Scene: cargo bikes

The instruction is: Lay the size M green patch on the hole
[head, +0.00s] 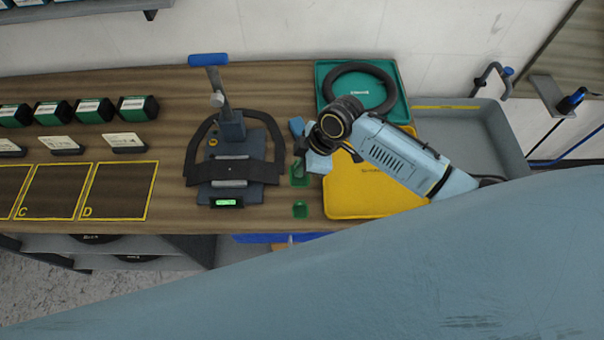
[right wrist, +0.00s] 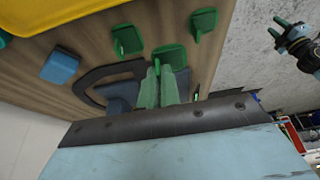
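My right gripper (right wrist: 157,66) is shut on the tab of a green patch (right wrist: 170,57), which seems raised off the bench. In the head view this gripper is partly hidden by its wrist. Two other green patches, one nearer the yellow tray (right wrist: 127,40) and one nearer the front edge (right wrist: 203,22), lie on the bench; they also show in the head view (head: 300,181) (head: 300,209). Size marks are not readable. A black inner tube (head: 275,135) lies on the clamp stand (head: 238,193), left of the gripper. I cannot make out the hole. My left gripper (right wrist: 278,27) looks open and empty over the floor.
A blue block (right wrist: 60,66) lies on the bench behind the patches. The yellow tray (head: 365,205), a teal tray (head: 400,108) with a black ring and a grey bin (head: 510,140) are to the right. The clamp's blue-handled lever (head: 208,60) stands upright. Green-black boxes (head: 137,109) stand left.

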